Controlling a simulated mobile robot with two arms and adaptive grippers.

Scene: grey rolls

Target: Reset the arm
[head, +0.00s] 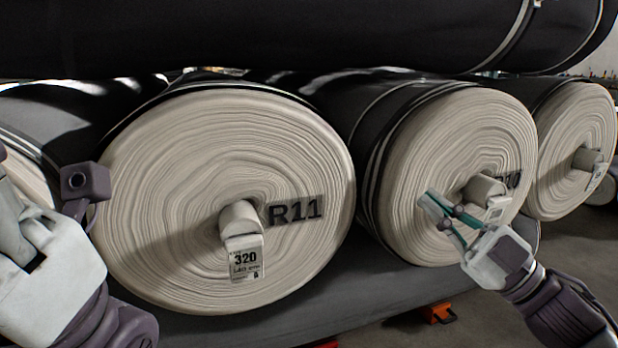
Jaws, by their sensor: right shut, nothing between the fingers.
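My right arm comes in from the lower right. Its gripper (446,217) is shut and empty, in front of the end face of the middle-right roll (465,135), just left of that roll's core plug (484,190). I cannot tell whether it touches the roll. My left arm (50,265) shows at the left edge, in front of the far-left roll. Its fingers cannot be made out.
A large roll marked R11 (215,170) faces me, with a tag reading 320 (245,258) hanging from its core. Another roll (575,150) lies at the right. A dark roll (250,35) lies across above. Grey floor (585,255) is open at the right.

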